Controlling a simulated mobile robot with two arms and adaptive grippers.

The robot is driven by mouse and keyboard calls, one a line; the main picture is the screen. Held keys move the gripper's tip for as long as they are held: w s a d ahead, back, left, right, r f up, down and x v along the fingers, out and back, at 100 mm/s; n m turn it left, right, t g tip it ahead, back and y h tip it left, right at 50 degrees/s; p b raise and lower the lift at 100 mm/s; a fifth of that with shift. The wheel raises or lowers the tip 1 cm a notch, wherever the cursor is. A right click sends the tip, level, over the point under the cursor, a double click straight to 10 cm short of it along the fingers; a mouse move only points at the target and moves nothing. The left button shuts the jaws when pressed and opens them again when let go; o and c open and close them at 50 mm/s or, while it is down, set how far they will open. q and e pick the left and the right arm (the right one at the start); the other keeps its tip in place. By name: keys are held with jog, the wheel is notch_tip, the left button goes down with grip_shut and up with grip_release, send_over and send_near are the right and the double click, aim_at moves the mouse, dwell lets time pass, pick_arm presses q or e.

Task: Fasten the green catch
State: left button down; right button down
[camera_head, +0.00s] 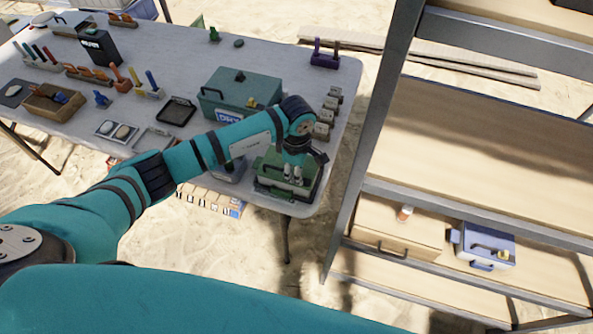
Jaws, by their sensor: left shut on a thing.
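A small green case (270,163) sits at the table's near right corner. My left gripper (292,180) reaches down onto it from above, its fingers close together on the case's upper front part. The gripper is shut on a part of the case. The gripped part is hidden between the fingers, and I cannot make out the green catch or whether it is fastened. My left forearm covers some of the table beside the case. My right gripper is out of the picture.
A larger green box (222,84) stands behind my left arm. Several small grey blocks (322,130) line the table's right edge. A metal shelf (470,150) stands close on the right, with a blue case (484,244) and wooden box (396,230). Trays and tools fill the table's left.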

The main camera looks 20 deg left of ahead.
pick_arm(q)
jog(key=shift+d+f+b, duration=0.1)
jog(key=shift+d+b, duration=0.8)
jog(key=shift+d, duration=0.4)
jog(key=c, duration=1.2)
grip_release()
jog(key=shift+r, duration=0.2)
notch_tip(320, 180, up, 12)
jog(key=shift+s+f, duration=0.1)
jog(key=shift+f, duration=0.05)
